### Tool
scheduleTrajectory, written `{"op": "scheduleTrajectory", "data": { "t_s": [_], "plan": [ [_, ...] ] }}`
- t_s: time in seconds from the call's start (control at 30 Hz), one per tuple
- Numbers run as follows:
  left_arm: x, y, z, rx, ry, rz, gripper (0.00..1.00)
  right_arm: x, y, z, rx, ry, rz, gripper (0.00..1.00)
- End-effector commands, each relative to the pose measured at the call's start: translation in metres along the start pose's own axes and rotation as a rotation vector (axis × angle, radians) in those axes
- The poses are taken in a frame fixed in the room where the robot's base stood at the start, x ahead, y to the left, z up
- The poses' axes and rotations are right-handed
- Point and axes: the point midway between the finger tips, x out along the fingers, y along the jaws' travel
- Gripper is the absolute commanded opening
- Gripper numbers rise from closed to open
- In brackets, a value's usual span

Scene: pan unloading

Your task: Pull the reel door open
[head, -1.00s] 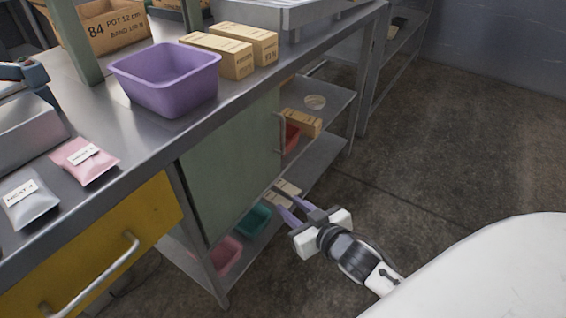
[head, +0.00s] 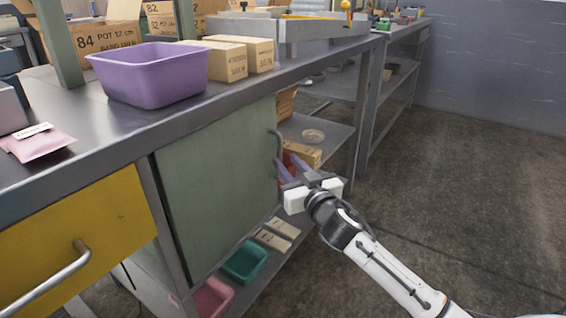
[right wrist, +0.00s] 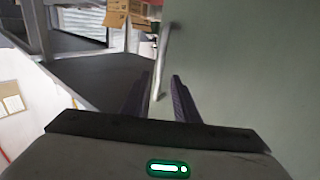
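The door is a flat green panel (head: 215,190) under the metal workbench, and it looks shut. A vertical metal bar handle (head: 276,146) sits near its right edge. My right gripper (head: 290,163) is at the handle, with its fingers pointing toward the door. In the right wrist view the handle (right wrist: 161,55) shows between the two dark fingers (right wrist: 158,98), which are spread with a gap on each side. I cannot tell how deep the handle sits between them. My left gripper is not in view.
A yellow drawer (head: 75,240) with a bar handle is left of the door. Open shelves with boxes, a green bin (head: 244,262) and a red bin (head: 212,298) are beside and below. A purple bin (head: 152,75) stands on the bench. The floor at right is clear.

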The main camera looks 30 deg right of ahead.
Motion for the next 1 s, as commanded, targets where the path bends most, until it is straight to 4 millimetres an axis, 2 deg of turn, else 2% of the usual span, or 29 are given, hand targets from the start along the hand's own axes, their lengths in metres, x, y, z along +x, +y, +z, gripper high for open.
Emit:
{"op": "scheduleTrajectory", "data": {
  "t_s": [0.1,0.23,0.63,0.8,1.0],
  "plan": [
    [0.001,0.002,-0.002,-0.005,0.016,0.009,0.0,0.018,0.001,0.001,-0.001,0.001,0.001,0.28],
    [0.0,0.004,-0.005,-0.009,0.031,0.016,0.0,0.03,0.0,0.001,0.0,0.0,0.001,0.28],
    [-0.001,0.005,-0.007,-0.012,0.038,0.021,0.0,0.037,0.0,0.001,-0.001,-0.002,0.0,0.28],
    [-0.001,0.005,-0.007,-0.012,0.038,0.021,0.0,0.036,0.0,0.001,-0.001,-0.002,0.0,0.0],
    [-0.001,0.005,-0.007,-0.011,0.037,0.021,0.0,0.036,0.0,0.001,0.0,-0.002,0.0,0.0]
  ]
}}
